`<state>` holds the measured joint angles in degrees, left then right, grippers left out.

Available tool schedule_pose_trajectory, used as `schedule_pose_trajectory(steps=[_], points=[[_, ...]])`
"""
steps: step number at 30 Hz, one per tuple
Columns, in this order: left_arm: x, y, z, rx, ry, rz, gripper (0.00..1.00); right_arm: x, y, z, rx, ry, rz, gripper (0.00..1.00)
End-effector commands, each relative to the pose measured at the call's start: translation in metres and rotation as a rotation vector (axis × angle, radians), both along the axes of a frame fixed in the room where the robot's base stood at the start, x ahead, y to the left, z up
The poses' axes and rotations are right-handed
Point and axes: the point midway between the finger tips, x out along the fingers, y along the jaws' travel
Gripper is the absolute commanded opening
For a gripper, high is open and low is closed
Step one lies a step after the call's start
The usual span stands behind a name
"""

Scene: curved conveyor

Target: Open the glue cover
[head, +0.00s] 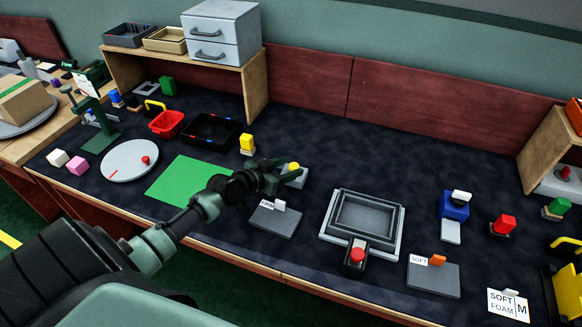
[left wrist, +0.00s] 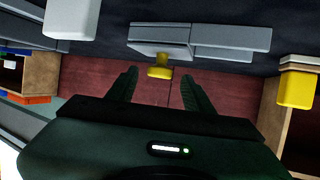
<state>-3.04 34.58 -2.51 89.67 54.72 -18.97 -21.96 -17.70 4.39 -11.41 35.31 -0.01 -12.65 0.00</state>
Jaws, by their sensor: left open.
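A small grey box with a yellow knob (head: 293,166) sits at the middle of the table in the head view; no lettering shows on it, so I cannot tell for sure that it is the glue cover. In the left wrist view it is a grey body (left wrist: 225,40) with a paler plate and the yellow knob (left wrist: 160,72). My left gripper (head: 278,172) is open, beside the box, and partly hides it in the head view. In the left wrist view the knob lies in line with the gap between the fingers; contact is not visible. My right gripper is not in view.
A grey plate labelled FIRM (head: 276,222) with a white block lies just in front of the gripper. A yellow block (head: 247,142) stands behind it to the left. A green mat (head: 180,183) is to the left, a grey tray (head: 395,240) to the right.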

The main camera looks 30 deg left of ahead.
Motion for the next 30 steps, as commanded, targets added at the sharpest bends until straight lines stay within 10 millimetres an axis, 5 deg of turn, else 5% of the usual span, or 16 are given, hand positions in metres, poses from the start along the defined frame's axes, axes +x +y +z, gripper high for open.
schedule_pose_trajectory(steps=[13,19,30], points=[[0.0135,-0.0028,-0.0062,0.001,0.001,-0.001,0.52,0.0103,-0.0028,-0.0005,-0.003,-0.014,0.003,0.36],[0.0133,-0.0027,-0.0062,0.0,0.001,-0.001,0.0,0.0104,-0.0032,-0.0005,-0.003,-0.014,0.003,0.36],[0.0132,-0.0026,-0.006,0.0,0.001,-0.001,0.0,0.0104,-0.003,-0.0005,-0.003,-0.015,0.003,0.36]])
